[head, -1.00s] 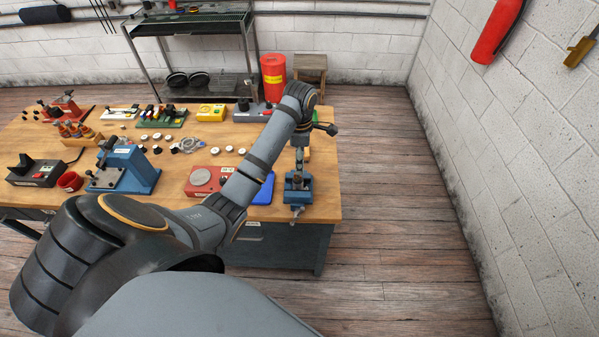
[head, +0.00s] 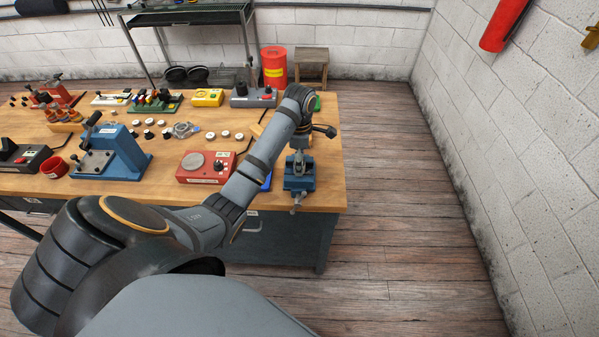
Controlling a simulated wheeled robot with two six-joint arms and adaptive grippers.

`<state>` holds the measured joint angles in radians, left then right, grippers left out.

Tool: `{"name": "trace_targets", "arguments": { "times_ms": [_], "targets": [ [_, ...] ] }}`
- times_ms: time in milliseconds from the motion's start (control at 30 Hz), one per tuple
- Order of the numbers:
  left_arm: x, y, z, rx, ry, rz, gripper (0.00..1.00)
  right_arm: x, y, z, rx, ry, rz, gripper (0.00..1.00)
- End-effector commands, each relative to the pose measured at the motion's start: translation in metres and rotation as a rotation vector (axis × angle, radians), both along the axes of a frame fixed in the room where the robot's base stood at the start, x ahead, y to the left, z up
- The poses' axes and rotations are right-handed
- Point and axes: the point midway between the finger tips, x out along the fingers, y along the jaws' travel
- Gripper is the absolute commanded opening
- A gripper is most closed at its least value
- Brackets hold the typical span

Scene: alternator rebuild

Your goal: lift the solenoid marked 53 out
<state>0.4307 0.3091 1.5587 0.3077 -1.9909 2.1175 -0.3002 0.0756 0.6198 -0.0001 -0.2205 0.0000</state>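My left arm reaches in from the lower left across the bench. Its gripper (head: 299,161) points down at the blue vise (head: 299,182) near the bench's right end, and in the picture it overlaps the vise's top. I cannot tell whether it touches anything or whether its fingers are open. Small round parts with pale tops (head: 212,135) lie mid-bench. Several copper-and-dark upright parts (head: 63,115) stand in a wooden holder at the left. No marking 53 is readable, so I cannot say which part is the solenoid. My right gripper is not in view.
A red tester (head: 196,176) sits left of my forearm, with a blue item partly hidden behind it. A blue press (head: 123,154) and a red ring-shaped cup (head: 54,167) stand further left. A yellow box (head: 207,97) is at the back. Floor right of the bench is clear.

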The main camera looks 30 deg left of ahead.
Motion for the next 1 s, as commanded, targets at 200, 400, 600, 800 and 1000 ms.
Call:
{"name": "trace_targets", "arguments": {
  "times_ms": [200,400,600,800,1000],
  "targets": [
    [0.0003,-0.0001,0.0007,0.001,-0.001,0.000,0.59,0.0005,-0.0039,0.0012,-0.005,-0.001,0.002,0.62],
    [0.0003,-0.0001,0.0007,0.001,-0.001,-0.001,0.31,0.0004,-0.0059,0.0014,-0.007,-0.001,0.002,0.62],
    [0.0002,-0.0002,0.0005,0.000,-0.001,-0.001,0.04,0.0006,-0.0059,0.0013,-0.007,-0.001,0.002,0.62],
    [0.0005,-0.0002,0.0009,0.000,-0.002,-0.001,0.00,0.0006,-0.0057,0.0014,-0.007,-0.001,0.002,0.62],
    [0.0007,0.0001,0.0032,0.000,-0.001,-0.001,0.00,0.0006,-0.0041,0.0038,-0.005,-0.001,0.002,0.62]
  ]
}}
